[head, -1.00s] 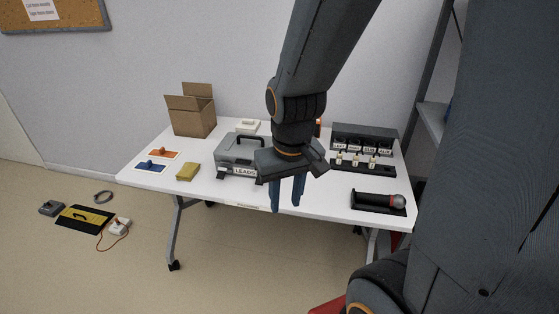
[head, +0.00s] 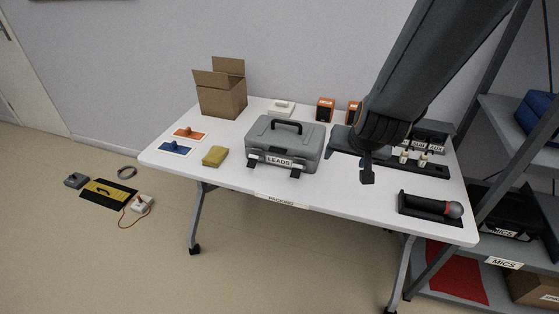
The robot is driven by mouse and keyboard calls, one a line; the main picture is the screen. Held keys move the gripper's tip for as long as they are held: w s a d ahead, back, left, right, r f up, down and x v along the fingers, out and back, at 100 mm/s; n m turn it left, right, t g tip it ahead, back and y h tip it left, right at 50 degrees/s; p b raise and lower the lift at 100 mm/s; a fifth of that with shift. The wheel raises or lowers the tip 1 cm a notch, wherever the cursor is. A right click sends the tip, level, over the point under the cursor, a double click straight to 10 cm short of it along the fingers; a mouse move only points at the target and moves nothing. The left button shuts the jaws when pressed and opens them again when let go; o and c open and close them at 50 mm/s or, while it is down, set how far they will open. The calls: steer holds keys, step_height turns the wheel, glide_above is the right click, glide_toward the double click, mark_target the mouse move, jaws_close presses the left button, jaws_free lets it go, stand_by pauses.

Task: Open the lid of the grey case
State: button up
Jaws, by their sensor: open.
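The grey case (head: 284,140) stands upright on the white table (head: 225,175), with its lid down. It has a dark carry handle (head: 285,126) on top and a LEADS label on the front. Two dark latches (head: 250,162) (head: 295,173) show low on the front, one at each side of the label; I cannot tell for sure whether they are undone. My gripper (head: 367,176) is to the right of the case and apart from it, pointing down. It is open, holds nothing that I can see, and is seen partly edge-on.
A yellow sponge-like block (head: 215,156) lies left of the case. An open cardboard box (head: 222,98) stands at the back left. A microphone (head: 453,209) in a black holder lies at the front right. Shelves (head: 505,110) stand right of the table. The table front is mostly clear.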

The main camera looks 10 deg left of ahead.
mark_target(277, 152)
steer(key=w+a+f+t+b, duration=0.1)
steer(key=w+a+f+t, duration=0.1)
steer(key=a, duration=0.3)
steer(key=w+a+f+t+b, duration=0.1)
steer(key=a+f+t, duration=0.1)
steer(key=a, duration=0.3)
steer(key=w+a+f+t+h+b, duration=0.1)
steer(key=w+a+f+t+b, duration=0.1)
steer(key=a, duration=0.3)
steer(key=shift+w+a+f+m, duration=0.25)
steer(key=shift+w+f+m, duration=0.1)
steer(key=shift+f, duration=0.3)
steer(key=a, duration=0.1)
steer(key=s+a+f+t+b, duration=0.1)
steer(key=s+a+t, duration=0.1)
steer(key=shift+a+f+h+b, duration=0.35)
steer(key=shift+h+b, duration=0.05)
steer(key=s+t, duration=0.1)
steer(key=s+a+t+b, duration=0.1)
steer(key=s+a+f+h, duration=0.1)
steer(key=shift+s+a+t, duration=0.25)
steer(key=shift+s+t, duration=0.15)
steer(key=shift+s+a+r, duration=0.1)
steer(key=shift+s, duration=0.1)
steer(key=shift+w+d+p, duration=0.15)
steer(key=shift+w, duration=1.75)
steer(key=shift+w+d+p, duration=0.15)
steer(key=shift+w, duration=1.75)
